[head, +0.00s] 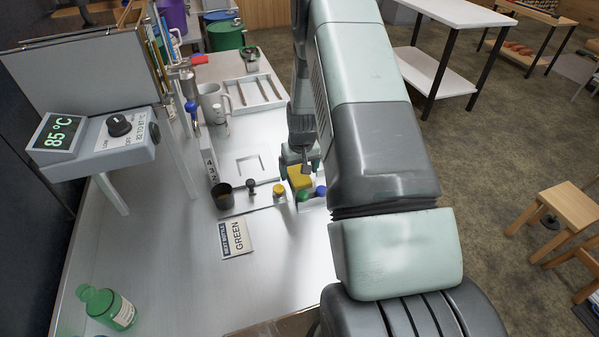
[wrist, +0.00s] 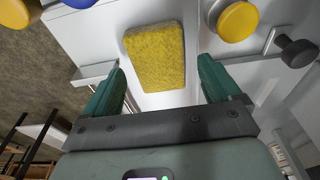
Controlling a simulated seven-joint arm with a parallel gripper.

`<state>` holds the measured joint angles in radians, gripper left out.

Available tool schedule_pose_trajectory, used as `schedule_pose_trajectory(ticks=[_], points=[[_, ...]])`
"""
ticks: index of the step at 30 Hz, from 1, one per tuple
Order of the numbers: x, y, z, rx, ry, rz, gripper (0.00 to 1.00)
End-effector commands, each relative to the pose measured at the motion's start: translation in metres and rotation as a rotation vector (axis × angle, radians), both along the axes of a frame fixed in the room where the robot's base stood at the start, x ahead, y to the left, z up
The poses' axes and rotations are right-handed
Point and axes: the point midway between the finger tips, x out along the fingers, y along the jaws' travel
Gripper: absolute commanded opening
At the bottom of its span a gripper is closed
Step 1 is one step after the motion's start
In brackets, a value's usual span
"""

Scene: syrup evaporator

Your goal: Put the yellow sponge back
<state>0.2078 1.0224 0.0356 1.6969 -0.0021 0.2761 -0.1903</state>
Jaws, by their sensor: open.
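The yellow sponge (head: 299,179) is on the right side of the metal worktop, just below my gripper in the head view. In the wrist view the sponge (wrist: 155,55) is a textured yellow block, lying ahead of the gap between my two green fingers. My gripper (wrist: 162,80) is open, with a finger on either side and nothing between them. In the head view my gripper (head: 299,158) points down at the sponge and my arm covers part of the area right of it.
Green and blue round caps (head: 320,191) and a yellow-topped item (head: 279,190) sit close to the sponge. A white divided tray (head: 250,94) lies further back.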

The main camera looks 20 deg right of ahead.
Motion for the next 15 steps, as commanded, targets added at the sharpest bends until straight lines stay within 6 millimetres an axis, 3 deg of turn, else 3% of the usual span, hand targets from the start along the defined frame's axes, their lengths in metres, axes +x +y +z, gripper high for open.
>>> schedule_pose_trajectory(ticks=[9,15], points=[[-0.01,-0.001,0.069,-0.002,-0.004,-0.001,0.9],[-0.014,-0.001,0.096,-0.002,-0.001,-0.002,0.9]])
